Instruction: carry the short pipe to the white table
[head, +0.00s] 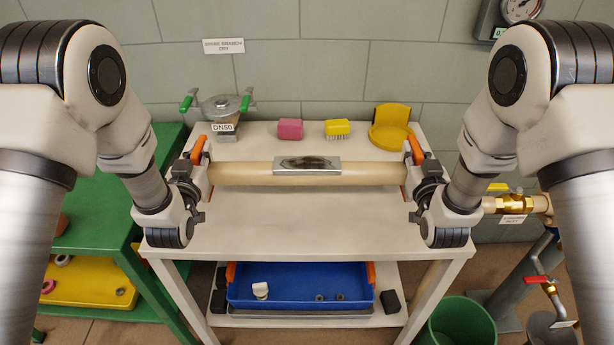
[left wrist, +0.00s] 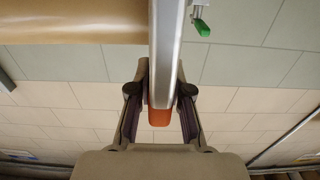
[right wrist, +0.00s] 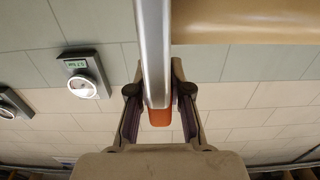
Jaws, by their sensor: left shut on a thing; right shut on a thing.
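The short pipe (head: 245,174) is beige and lies level across the head view, with a grey plate bearing a dark patch (head: 307,163) at its middle. The white table (head: 310,235) is below it; I cannot tell whether the pipe touches the top. My left gripper (head: 197,182) is shut on the grey, orange-tipped bar at the pipe's left end, and the left wrist view shows the bar between its fingers (left wrist: 160,95). My right gripper (head: 414,182) is shut on the matching bar at the right end, also between its fingers in the right wrist view (right wrist: 160,95).
A DN50 fitting with green handles (head: 222,108), a pink block (head: 290,129), a yellow brush (head: 337,128) and a yellow holder (head: 391,127) stand along the table's back. A blue tray (head: 300,303) is on the lower shelf. The table's front is clear. A green bin (head: 458,325) stands right.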

